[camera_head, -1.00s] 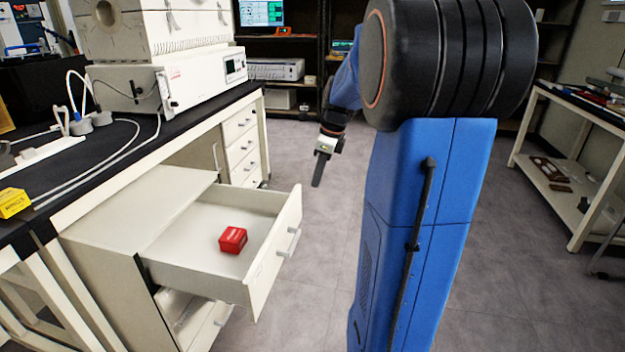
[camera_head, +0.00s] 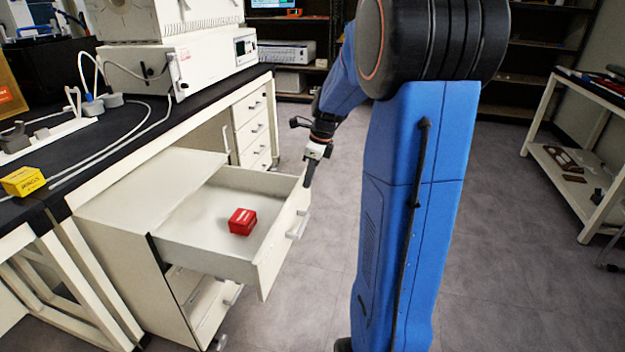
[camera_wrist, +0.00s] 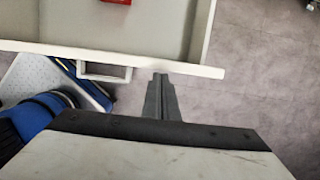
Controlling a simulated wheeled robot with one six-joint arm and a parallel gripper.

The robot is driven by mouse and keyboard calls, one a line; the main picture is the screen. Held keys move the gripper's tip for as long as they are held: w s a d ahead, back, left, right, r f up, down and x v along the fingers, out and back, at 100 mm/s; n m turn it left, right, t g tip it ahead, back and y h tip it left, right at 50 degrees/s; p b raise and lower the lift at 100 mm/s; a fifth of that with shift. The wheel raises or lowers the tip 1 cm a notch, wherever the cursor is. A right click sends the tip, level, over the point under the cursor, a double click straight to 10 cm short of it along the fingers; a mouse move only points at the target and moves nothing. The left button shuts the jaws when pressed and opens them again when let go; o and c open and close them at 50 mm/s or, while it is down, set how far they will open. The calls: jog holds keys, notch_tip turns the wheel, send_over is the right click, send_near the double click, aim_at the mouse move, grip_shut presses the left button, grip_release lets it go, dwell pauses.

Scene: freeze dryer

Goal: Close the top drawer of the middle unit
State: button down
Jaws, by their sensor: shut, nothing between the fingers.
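The top drawer (camera_head: 279,238) of the white unit under the bench is pulled well out. It holds a small red box (camera_head: 242,221), and its front has a bar handle (camera_head: 298,225). My gripper (camera_head: 308,179) is shut and empty, pointing down beside the far end of the drawer front. In the wrist view my fingers (camera_wrist: 161,88) are close to the drawer front's edge (camera_wrist: 130,58), to one side of the handle (camera_wrist: 103,72). I cannot tell whether they touch it. The red box shows partly at the top of the wrist view (camera_wrist: 117,2).
Lower drawers (camera_head: 205,305) of the same unit stand partly open. Another drawer unit (camera_head: 255,128) is farther back under the black bench (camera_head: 110,145). A shelf table (camera_head: 565,160) stands at the right.

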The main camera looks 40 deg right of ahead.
jog(key=shift+w, duration=0.1)
jog(key=w+a, duration=0.9)
jog(key=w, duration=0.3)
jog(key=w+a, duration=1)
jog(key=w, duration=0.2)
